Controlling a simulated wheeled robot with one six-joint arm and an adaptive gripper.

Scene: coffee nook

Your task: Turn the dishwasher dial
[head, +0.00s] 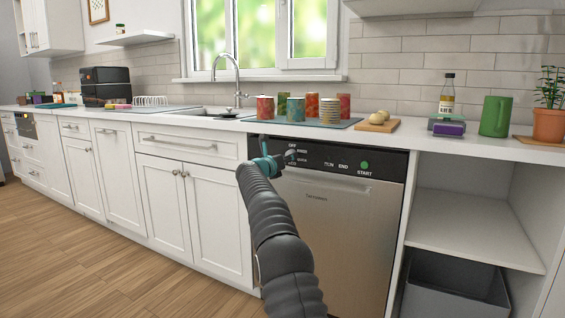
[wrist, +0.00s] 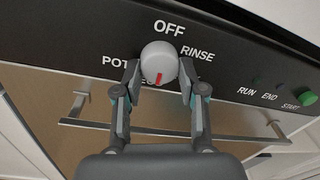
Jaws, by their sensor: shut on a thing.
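The dishwasher (head: 325,225) has a steel door and a black control panel (head: 335,158). In the wrist view its round pale grey dial (wrist: 159,58) sits between the words OFF, RINSE and POTS. The dial's red mark points downward, slightly left, away from OFF. A label below the dial is mostly hidden by my gripper. My gripper (wrist: 158,82) is shut on the dial, with one finger on each side. In the head view my gripper (head: 284,158) is at the left end of the panel and mostly covers the dial.
A green START button (wrist: 307,96) is at the panel's right, beside RUN and END. A bar handle (wrist: 225,134) crosses the door below the panel. Patterned canisters (head: 297,108) stand on the counter above. An open shelf (head: 465,222) is to the right.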

